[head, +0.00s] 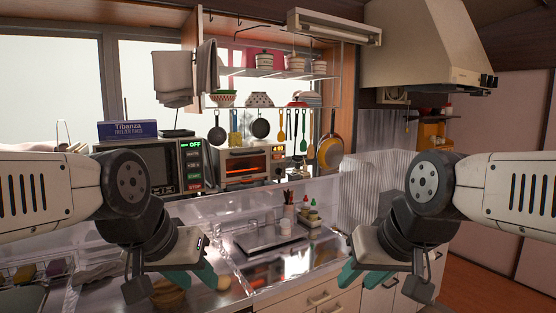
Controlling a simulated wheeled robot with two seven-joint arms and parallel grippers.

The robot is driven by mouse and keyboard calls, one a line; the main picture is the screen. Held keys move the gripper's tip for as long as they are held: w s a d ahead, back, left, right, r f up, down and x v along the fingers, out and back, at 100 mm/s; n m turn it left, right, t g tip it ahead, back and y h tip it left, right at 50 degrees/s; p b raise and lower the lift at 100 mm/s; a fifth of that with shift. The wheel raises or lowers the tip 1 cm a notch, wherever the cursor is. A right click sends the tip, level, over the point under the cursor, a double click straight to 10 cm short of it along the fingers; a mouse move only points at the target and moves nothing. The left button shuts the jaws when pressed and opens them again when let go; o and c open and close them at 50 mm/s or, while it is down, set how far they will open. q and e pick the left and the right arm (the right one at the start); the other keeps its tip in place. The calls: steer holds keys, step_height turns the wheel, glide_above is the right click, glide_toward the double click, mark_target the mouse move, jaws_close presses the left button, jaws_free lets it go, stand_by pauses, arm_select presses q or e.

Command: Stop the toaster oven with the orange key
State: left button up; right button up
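The toaster oven (243,165) stands on the back shelf, right of the microwave. Its window glows orange, and a small lit orange display shows on the control panel at its right. Below the display are small keys; the orange key is too small to make out surely. My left gripper (194,278) is low at the left, in front of and below the microwave. My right gripper (362,276) is low at the right, over the counter front. Both look open and empty, with teal fingers apart, and both are well away from the oven.
The microwave (156,167) has a green "OFF" display and coloured keys. Pans and utensils (282,125) hang above the oven. Condiment bottles (309,213) and a utensil holder (288,206) stand on the counter below it. A corrugated metal screen (368,190) stands to the right.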

arm_select(q)
steer(key=shift+d, duration=0.1)
stand_by(0.3)
jaws_close()
stand_by(1.6)
